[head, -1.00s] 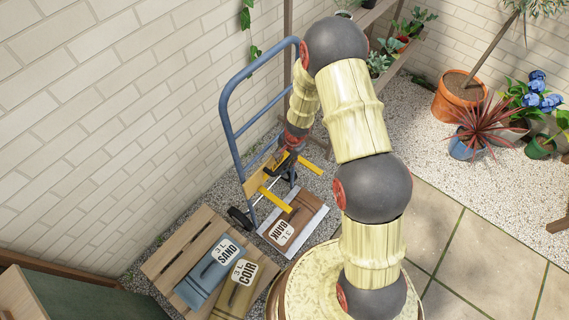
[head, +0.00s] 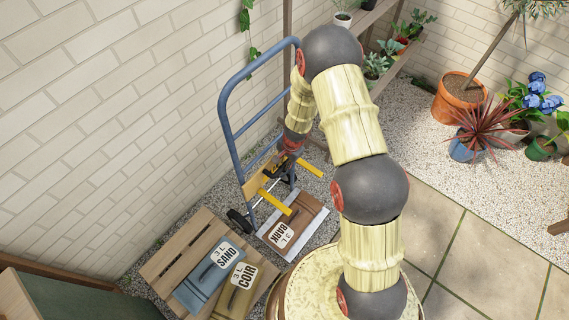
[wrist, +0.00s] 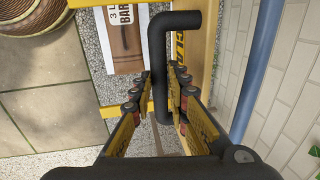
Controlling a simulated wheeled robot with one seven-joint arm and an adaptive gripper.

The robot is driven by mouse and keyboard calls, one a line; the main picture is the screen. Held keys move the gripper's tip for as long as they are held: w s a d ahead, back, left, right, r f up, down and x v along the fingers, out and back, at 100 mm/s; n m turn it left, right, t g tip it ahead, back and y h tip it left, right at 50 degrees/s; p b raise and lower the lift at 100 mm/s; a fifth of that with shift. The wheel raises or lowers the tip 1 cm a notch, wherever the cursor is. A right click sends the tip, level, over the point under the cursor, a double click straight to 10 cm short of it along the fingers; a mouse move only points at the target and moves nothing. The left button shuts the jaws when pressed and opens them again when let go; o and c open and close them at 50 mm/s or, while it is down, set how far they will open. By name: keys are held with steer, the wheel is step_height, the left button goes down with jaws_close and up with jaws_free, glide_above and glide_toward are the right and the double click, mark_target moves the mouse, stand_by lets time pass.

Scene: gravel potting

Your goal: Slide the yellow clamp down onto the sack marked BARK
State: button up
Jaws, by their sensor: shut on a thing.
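The yellow clamp (head: 276,202) is on the blue hand truck (head: 230,125), with two yellow bars reaching out above its foot plate. The brown sack marked BARK (head: 303,212) lies on that plate, below the bars. In the wrist view the sack (wrist: 124,38) shows between the bars, with a yellow bar (wrist: 112,108) near its end. I cannot tell whether the bars touch it. My gripper (wrist: 164,78) is shut on the clamp's black bent handle (wrist: 176,21). In the head view the gripper is small and dark at the clamp.
A wooden pallet (head: 172,250) with the sacks marked SAND (head: 200,284) and COIR (head: 236,296) stands to the left. A brick wall rises behind the truck. Potted plants and a plant shelf stand at the right and back. Paving (head: 490,260) at the right is clear.

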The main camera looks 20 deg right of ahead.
jaws_close()
stand_by(0.3)
